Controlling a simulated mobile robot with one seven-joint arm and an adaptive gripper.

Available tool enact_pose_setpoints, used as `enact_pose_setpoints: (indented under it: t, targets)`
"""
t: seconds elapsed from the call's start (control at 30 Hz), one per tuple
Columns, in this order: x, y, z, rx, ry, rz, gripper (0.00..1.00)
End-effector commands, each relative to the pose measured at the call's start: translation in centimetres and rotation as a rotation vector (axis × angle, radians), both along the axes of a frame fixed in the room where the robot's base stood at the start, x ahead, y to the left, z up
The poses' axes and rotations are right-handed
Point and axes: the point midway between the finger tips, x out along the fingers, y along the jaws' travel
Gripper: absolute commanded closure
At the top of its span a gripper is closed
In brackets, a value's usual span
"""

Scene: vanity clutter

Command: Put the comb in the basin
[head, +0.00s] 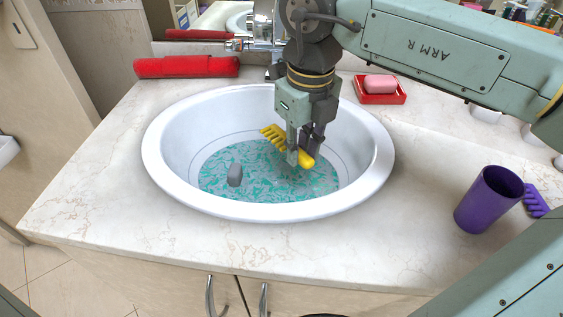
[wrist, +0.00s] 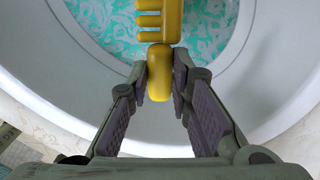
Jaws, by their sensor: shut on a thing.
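The yellow comb (head: 272,133) is held in my gripper (head: 299,157), which is over the inside of the white basin (head: 166,172). In the wrist view the comb (wrist: 158,88) has its handle between the two fingertips of my gripper (wrist: 160,72), and its teeth point left. The basin's rim also shows in the wrist view (wrist: 70,75). The basin floor has a teal and grey pattern. I cannot tell how far the comb is above that floor.
A purple cup (head: 488,200) and a purple comb-like item (head: 536,201) are at right. The front counter is clear.

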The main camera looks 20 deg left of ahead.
Motion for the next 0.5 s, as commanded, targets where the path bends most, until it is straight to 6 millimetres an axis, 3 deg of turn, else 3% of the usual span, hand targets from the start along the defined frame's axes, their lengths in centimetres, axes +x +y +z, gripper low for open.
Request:
enact_pose_setpoints:
  t: [0.03,0.5]
  targets:
    - [-0.1,0.0,-1.7,-0.001,0.003,0.001,0.97]
    - [-0.1,0.0,-8.7,0.001,0.002,0.001,0.97]
